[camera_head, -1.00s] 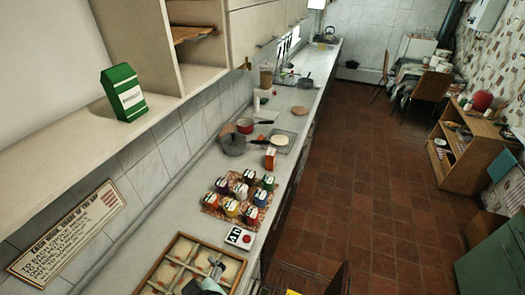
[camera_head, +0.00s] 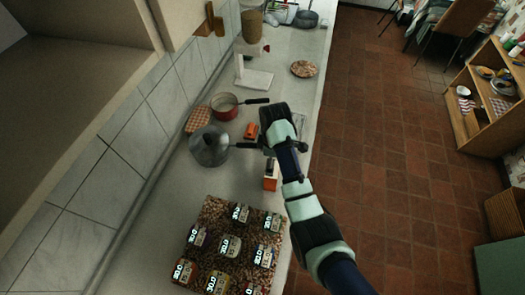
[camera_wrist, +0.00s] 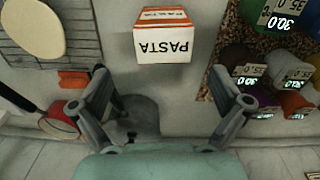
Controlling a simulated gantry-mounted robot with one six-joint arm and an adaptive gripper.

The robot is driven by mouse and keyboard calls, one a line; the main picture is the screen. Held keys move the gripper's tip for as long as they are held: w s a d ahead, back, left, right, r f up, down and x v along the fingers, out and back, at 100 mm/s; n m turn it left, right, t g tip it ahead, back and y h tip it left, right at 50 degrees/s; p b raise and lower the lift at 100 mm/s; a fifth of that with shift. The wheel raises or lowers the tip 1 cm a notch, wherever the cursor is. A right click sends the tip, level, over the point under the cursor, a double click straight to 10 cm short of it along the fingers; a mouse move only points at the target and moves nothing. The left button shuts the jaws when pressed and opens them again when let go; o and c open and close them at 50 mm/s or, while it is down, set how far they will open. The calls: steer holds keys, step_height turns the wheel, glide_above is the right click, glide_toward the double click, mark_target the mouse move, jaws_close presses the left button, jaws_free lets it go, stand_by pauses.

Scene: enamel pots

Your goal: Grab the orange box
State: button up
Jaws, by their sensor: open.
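The orange box is white and orange with the word PASTA on it. It stands on the counter and shows in the wrist view (camera_wrist: 165,38) at the top middle, and in the head view (camera_head: 271,183) partly hidden by my arm. My gripper (camera_wrist: 159,86) is open and empty in the wrist view. Its two fingers are spread wide to the left and right, with the box beyond the gap between them, not touching either finger. In the head view my arm reaches in from the lower right over the counter, and the fingertips are hard to make out.
Several jars with price tags stand on a patterned mat (camera_head: 210,215) near the box. A grey pot (camera_head: 209,150), a red pan (camera_head: 223,106) and a small orange piece (camera_head: 251,131) lie further back. A wire rack (camera_wrist: 18,42) holds a pale round item.

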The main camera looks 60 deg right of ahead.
steer(key=shift+f, duration=0.1)
steer(key=shift+s+a+f, duration=0.2)
steer(key=shift+f, duration=0.05)
steer(key=shift+s+a+f, duration=0.15)
steer(key=shift+a+f, duration=0.05)
steer(key=shift+f, duration=0.85)
steer(key=f, duration=0.5)
steer(key=shift+d+f+b, duration=0.15)
steer(key=shift+d+b, duration=0.05)
steer(key=shift+b, duration=0.2)
steer(key=c, duration=1.4)
step_height(320, 180, up, 20)
steer(key=p, duration=0.9)
